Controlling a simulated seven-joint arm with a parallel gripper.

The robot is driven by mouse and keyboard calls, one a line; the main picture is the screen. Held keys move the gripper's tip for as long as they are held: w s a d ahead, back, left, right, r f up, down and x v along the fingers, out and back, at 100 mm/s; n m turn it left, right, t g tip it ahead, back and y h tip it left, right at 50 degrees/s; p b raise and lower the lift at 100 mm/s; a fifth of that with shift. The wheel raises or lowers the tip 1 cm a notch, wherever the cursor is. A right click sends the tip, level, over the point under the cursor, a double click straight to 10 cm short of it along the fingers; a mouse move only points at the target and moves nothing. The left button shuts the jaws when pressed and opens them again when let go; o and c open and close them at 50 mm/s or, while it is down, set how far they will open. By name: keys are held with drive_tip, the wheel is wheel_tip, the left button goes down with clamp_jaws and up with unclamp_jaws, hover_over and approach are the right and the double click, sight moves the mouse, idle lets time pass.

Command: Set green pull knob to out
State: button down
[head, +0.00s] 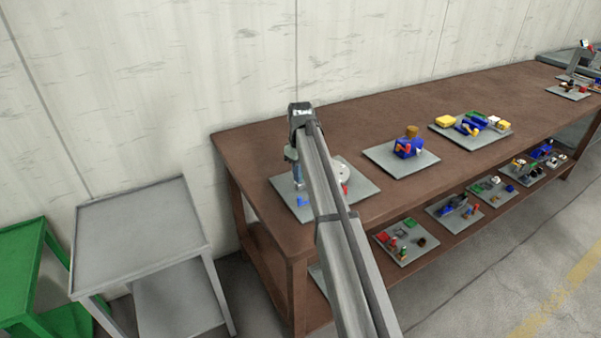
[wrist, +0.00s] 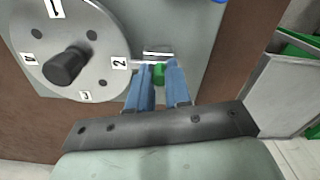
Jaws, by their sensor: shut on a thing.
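The green pull knob (wrist: 159,74) shows in the wrist view between the blue fingertips of my gripper (wrist: 158,82). The fingers are shut on the knob, one on each side. The knob sits at the edge of a grey plate, beside a white label strip; how far it stands out cannot be told. In the head view my gripper (head: 299,185) reaches down over the grey plate (head: 285,186) at the near left end of the brown table. The knob is hidden there.
A round white dial (wrist: 85,45) with a black knob and number labels is left of my fingers. Other grey plates with coloured parts, such as one with a blue block (head: 408,148), stand along the table (head: 375,205). A grey side table (head: 140,235) stands at the left.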

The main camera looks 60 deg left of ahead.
drive_tip(key=shift+s, duration=1.2)
drive_tip(key=c, duration=1.1)
unclamp_jaws()
drive_tip(key=shift+o, duration=0.2)
drive_tip(key=shift+r, duration=0.1)
wheel_tip(320, 180, up, 14)
drive_tip(key=shift+f, duration=0.2)
